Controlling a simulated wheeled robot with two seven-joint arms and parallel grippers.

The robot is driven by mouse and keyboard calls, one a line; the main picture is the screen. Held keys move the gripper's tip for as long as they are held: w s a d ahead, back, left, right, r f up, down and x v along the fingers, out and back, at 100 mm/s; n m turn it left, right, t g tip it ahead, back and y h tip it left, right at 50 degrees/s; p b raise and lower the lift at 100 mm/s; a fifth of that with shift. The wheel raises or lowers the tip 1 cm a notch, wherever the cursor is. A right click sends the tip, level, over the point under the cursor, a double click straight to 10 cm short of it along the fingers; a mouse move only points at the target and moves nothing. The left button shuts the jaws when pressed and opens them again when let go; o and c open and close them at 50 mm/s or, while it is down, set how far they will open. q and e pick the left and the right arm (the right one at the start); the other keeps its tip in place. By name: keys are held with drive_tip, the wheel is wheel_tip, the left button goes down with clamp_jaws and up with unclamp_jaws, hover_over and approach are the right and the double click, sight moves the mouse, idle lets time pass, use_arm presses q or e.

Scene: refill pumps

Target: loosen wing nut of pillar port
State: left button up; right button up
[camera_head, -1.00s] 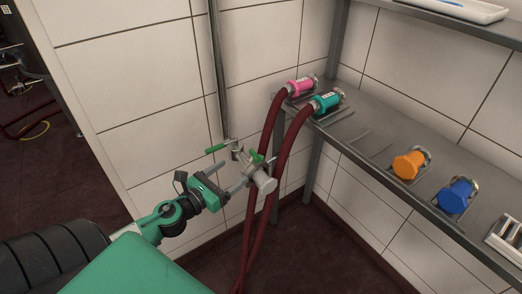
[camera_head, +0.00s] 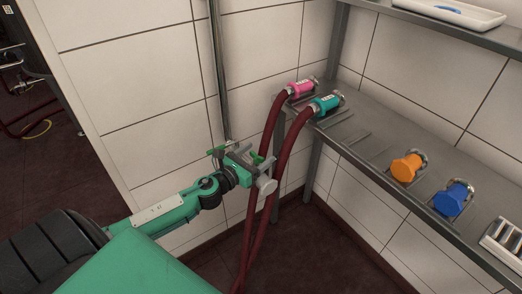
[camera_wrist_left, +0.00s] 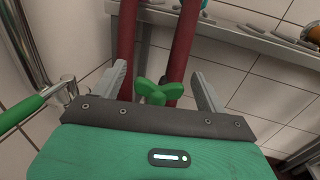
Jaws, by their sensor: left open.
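In the left wrist view the wing nut (camera_wrist_left: 157,92) appears between the two grey fingers of my open left gripper (camera_wrist_left: 160,75), with a gap on each side. I cannot tell how deep it sits between them. The port's green lever handle (camera_head: 217,149) lies left of the gripper; it also shows in the wrist view (camera_wrist_left: 22,112). My right gripper is not in view.
Two dark red hoses (camera_head: 285,155) hang close behind the port, from a pink coupling (camera_head: 301,88) and a teal coupling (camera_head: 325,104) on the metal shelf (camera_head: 375,150). Orange (camera_head: 406,168) and blue (camera_head: 452,199) couplings sit farther right. The vertical pipe (camera_head: 219,75) runs up the wall.

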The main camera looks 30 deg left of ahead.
use_arm(q)
drive_tip(key=shift+w+d, duration=0.15)
drive_tip(key=shift+w, duration=1)
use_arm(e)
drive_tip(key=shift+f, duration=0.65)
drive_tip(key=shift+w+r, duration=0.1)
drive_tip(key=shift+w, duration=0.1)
use_arm(q)
drive_tip(key=shift+c, duration=1)
drive_tip(key=c, duration=0.8)
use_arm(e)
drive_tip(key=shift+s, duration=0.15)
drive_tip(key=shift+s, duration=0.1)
